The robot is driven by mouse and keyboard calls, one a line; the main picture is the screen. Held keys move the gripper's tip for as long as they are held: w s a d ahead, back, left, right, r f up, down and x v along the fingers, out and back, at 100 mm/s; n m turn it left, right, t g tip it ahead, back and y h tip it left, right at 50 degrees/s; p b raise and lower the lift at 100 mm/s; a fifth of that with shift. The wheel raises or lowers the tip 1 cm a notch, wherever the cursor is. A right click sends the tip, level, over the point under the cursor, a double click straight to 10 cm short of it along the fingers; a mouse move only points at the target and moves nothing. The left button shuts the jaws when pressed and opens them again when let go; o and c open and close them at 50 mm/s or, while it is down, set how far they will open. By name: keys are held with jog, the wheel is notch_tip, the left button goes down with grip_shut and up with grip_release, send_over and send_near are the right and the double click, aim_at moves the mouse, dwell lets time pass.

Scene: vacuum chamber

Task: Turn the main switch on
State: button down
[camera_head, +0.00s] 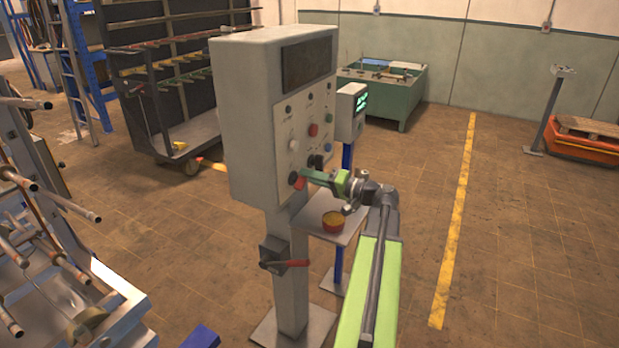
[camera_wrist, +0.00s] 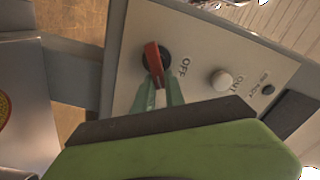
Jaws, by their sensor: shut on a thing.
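The switch is a red handle on a round black base (camera_wrist: 153,58), low on the pale front panel of a grey control cabinet (camera_head: 247,110). The word OFF is printed beside it in the wrist view. In the head view the red handle (camera_head: 298,183) shows partly, at the panel's lower edge. My gripper (camera_wrist: 160,84) has its green fingers on either side of the near end of the red handle, shut on it. In the head view my gripper (camera_head: 305,177) reaches the panel from the right. The fingertips partly hide the switch there.
A white round knob (camera_wrist: 221,80) sits beside the switch. Several other knobs and buttons are on the panel above. A grey box with a red lever (camera_head: 290,263) is on the pedestal below.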

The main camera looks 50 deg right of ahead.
jog(key=m, duration=0.3)
jog(key=f+m+b, duration=0.1)
jog(key=m, duration=0.1)
jog(key=shift+d+f+m, duration=0.15)
jog(key=shift+d+m, duration=0.05)
jog(key=shift+m, duration=0.2)
dwell(0.4)
jog(key=c, duration=1.4)
grip_release()
jog(key=v, duration=1.7)
jog(key=shift+s, duration=0.2)
